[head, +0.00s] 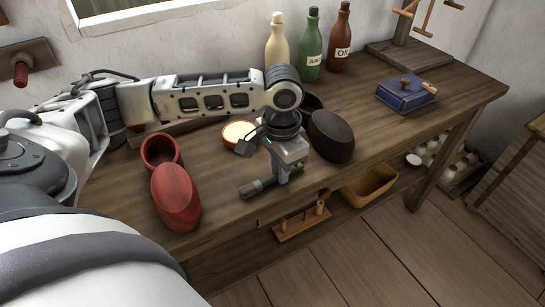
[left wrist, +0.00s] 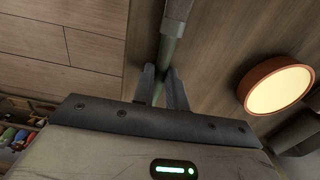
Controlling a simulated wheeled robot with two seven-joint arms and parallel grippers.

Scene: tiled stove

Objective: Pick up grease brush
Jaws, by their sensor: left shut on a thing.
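The grease brush (head: 254,187), with a dark end and a thin handle, is by the front edge of the wooden table. My left gripper (head: 284,180) points down and is shut on its handle. In the left wrist view the green handle (left wrist: 167,50) runs between the two fingers (left wrist: 160,88), with a brown part at the top edge. I cannot tell whether the brush touches the table or is just above it. My right gripper is not in view.
A round tub with a pale yellow top (head: 238,132) is behind the gripper, a dark oval box (head: 331,138) to its right. A red oval piece (head: 176,197) and red pot (head: 160,150) stand left. Bottles (head: 311,47) line the wall.

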